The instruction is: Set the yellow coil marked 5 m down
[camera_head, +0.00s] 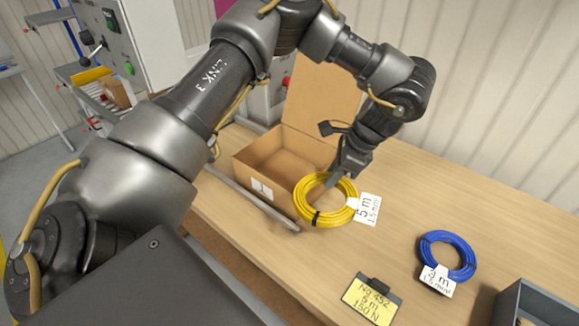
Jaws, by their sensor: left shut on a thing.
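The yellow coil (312,217) is a ring of yellow cable with a black tie and a white tag (367,208) reading 5 m. My left gripper (334,178) is shut on the coil's upper rim, reaching down from the upper right. The coil is in front of the right part of an open cardboard box (262,188). I cannot tell whether it touches the table or the box. My right gripper is not in view.
A blue coil (464,258) with a white tag lies on the wooden table (440,202) at the right. A yellow sign (371,299) stands at the front, and a grey bin (537,299) at the lower right. A grey bar (250,199) runs before the box. The table is clear behind the blue coil.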

